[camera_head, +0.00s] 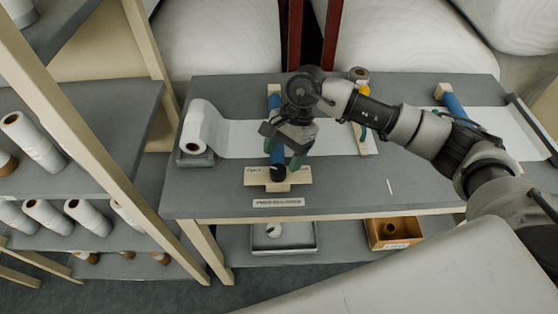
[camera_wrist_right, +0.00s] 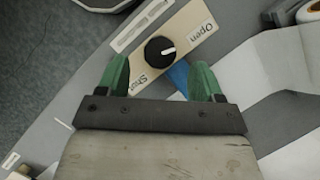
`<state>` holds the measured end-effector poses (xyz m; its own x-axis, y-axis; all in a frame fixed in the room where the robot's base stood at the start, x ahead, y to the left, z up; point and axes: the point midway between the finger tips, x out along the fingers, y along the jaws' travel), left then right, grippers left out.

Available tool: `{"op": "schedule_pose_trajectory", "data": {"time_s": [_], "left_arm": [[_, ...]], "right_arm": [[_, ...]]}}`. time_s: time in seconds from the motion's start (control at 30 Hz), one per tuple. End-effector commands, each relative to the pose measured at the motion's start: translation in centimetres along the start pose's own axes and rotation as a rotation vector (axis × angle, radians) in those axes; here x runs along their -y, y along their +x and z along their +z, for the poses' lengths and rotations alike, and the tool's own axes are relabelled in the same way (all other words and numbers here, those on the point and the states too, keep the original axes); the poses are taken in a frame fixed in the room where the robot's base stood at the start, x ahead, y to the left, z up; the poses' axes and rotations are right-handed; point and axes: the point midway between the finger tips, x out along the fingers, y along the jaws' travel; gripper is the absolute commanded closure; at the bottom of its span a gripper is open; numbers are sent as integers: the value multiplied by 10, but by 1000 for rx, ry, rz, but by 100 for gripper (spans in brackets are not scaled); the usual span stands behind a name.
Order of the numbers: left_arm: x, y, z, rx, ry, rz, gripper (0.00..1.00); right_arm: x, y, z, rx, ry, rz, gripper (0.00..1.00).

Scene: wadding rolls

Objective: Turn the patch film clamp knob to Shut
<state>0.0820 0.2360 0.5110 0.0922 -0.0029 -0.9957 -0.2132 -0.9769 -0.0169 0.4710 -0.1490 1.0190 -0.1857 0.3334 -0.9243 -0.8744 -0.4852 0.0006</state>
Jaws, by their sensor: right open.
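The clamp knob (camera_head: 277,172) is round and black, on a pale wooden plate (camera_head: 254,181) at the table's front edge. In the right wrist view the knob (camera_wrist_right: 154,54) has a white pointer mark on its right side, toward the word Open on the plate (camera_wrist_right: 190,42). The word Shut is at the plate's lower left. My right gripper (camera_head: 284,160) is open with green fingers, above the knob. In the right wrist view its fingers (camera_wrist_right: 160,68) lie either side of the knob, apart from it. My left gripper is not in view.
A blue clamp bar (camera_head: 274,102) runs back from the knob across white film (camera_head: 235,138), fed from a roll (camera_head: 196,125) at left. A yellow-handled tool (camera_head: 362,91) is behind my wrist. A grey tray (camera_head: 284,248) and wooden box (camera_head: 394,233) sit below.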

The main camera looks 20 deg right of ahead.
Motion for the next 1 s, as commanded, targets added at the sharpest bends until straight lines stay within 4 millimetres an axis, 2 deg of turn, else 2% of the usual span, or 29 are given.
{"op": "schedule_pose_trajectory", "data": {"time_s": [0.1,0.23,0.6,0.9,1.0], "left_arm": [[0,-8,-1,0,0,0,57],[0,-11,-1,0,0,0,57],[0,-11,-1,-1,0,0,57],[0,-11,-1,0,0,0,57],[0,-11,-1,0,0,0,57]], "right_arm": [[0,18,1,2,2,2,33],[0,31,1,2,1,1,33],[0,38,0,1,1,-1,33],[0,37,0,1,1,-1,79],[0,37,0,1,2,-2,82]]}}
